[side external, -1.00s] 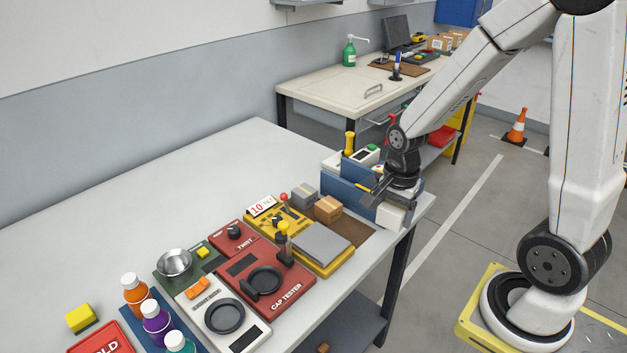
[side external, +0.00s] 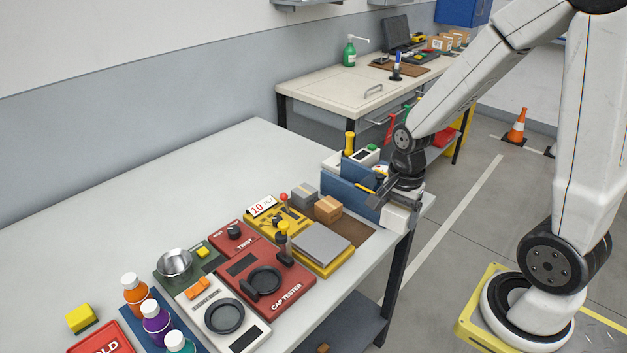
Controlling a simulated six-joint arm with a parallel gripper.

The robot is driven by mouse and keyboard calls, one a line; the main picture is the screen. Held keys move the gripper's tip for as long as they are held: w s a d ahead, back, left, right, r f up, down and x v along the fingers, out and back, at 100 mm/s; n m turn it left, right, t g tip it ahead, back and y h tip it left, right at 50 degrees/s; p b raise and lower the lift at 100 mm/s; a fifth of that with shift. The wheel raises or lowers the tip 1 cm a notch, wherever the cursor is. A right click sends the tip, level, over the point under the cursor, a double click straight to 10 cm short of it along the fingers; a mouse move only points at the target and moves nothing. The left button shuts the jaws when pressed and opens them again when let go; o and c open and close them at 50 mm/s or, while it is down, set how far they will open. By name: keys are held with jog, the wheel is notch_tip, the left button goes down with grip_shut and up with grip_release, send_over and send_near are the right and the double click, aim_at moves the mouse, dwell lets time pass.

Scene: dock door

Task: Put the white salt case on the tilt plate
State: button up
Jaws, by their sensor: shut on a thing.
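My gripper (side external: 380,197) is at the right end of the bench, beside the blue-walled holder. It is shut on a white block-shaped case (side external: 400,217), taken to be the white salt case. The case shows just below and right of the fingers, near the bench's right edge. The fingers and wrist hide its upper part, and its exact contact with what is under it cannot be told. The tilt plate (side external: 320,243) is a flat grey square on a yellow unit (side external: 325,265) with a "10" sign (side external: 262,206). It is bare, left of my gripper.
A grey case (side external: 304,194) and a brown case (side external: 328,209) stand behind the plate on a brown mat (side external: 354,231). The blue holder (side external: 345,193) stands close to my gripper. The red cap tester (side external: 270,284) has upright parts left of the plate. The back left bench is clear.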

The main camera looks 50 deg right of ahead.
jog(key=shift+w+a+r+n, duration=0.1)
jog(key=shift+a+r+n, duration=0.5)
jog(key=shift+a, duration=0.45)
jog(key=shift+w+a+r+n, duration=0.1)
jog(key=shift+a+r+n, duration=0.5)
jog(key=shift+a, duration=0.4)
jog(key=shift+a+r+n, duration=0.5)
jog(key=shift+a+n, duration=0.2)
jog(key=shift+a, duration=0.35)
jog(key=shift+w, duration=0.1)
send_over(325, 238)
jog(key=s, duration=0.2)
jog(key=f, duration=0.8)
jog(key=shift+w+a+f, duration=0.1)
jog(key=shift+w, duration=0.15)
jog(key=shift+w+f, duration=0.5)
jog(key=shift+f, duration=0.05)
jog(key=shift+f, duration=0.1)
jog(key=shift+w+f, duration=0.3)
jog(key=shift+f, duration=1.45)
